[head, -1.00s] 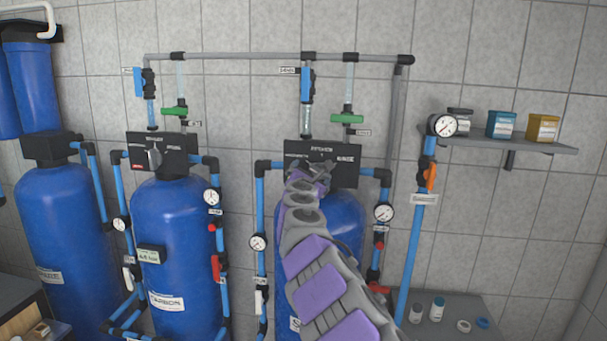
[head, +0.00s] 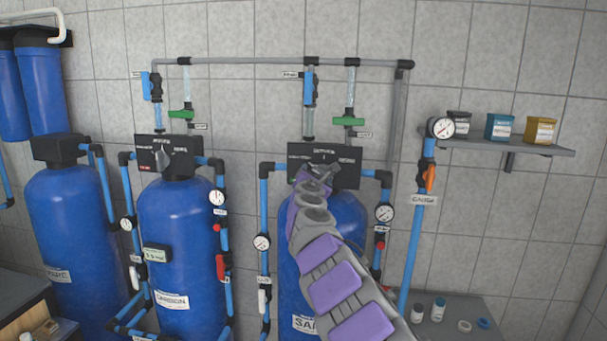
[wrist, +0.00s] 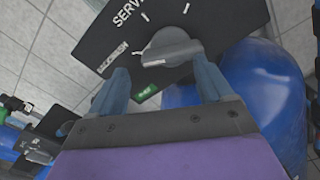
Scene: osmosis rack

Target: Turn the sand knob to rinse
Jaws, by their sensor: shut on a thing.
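The sand tank (head: 350,225) is a blue cylinder, its "SAND" label partly hidden by my arm. Its black control head (head: 345,172) carries position words: service at the top, backwash at left, rinse at right. The grey sand knob (wrist: 170,48) shows in the wrist view in front of this panel, with a raised bar and a white mark toward its left end. My gripper (head: 318,172) is at the knob in the head view. In the wrist view its blue fingers (wrist: 160,68) sit either side of the knob bar, shut on it. Exact fingertip contact is partly hidden.
The carbon tank (head: 178,240) with its own knob stands to the left. Blue pipes and gauges (head: 384,213) flank the sand tank. Grey pipes (head: 260,60) run above.

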